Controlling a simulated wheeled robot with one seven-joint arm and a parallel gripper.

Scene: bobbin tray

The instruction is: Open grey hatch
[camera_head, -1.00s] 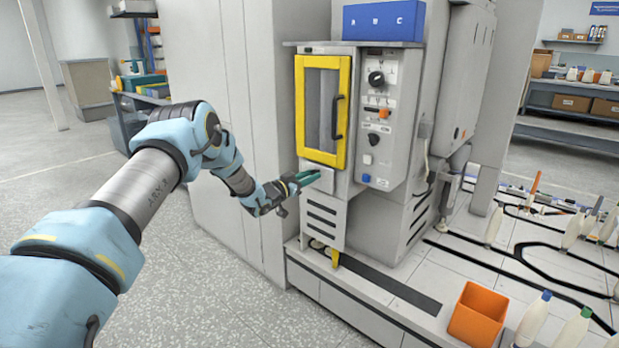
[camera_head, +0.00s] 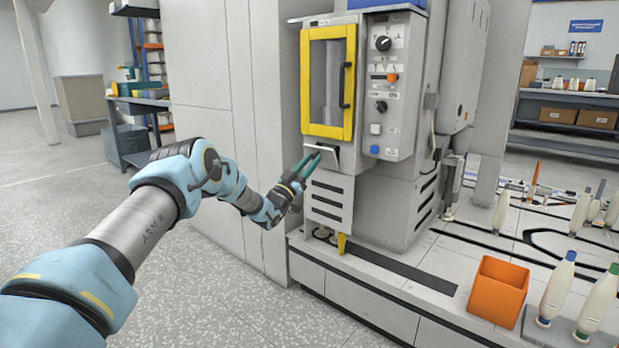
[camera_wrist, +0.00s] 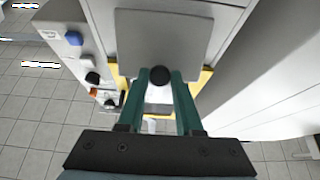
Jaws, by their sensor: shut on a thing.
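The grey hatch (camera_head: 322,149) is a small flap on the machine front, just below the yellow-framed door. It is tilted outward, with a dark area beside it. In the wrist view the hatch (camera_wrist: 165,42) is a plain grey plate with a round black knob (camera_wrist: 160,75). My gripper (camera_head: 311,161) reaches it from the left in the head view. Its green fingers (camera_wrist: 161,80) are closed around the knob, one on each side. The inside behind the hatch is mostly hidden.
The yellow-framed door (camera_head: 328,82) above is shut. A control panel (camera_head: 386,90) with knobs is to its right. Below stand a slotted grey panel (camera_head: 328,200) and a yellow bracket (camera_head: 341,243). An orange bin (camera_head: 498,290) and bobbins stand right. Floor at left is clear.

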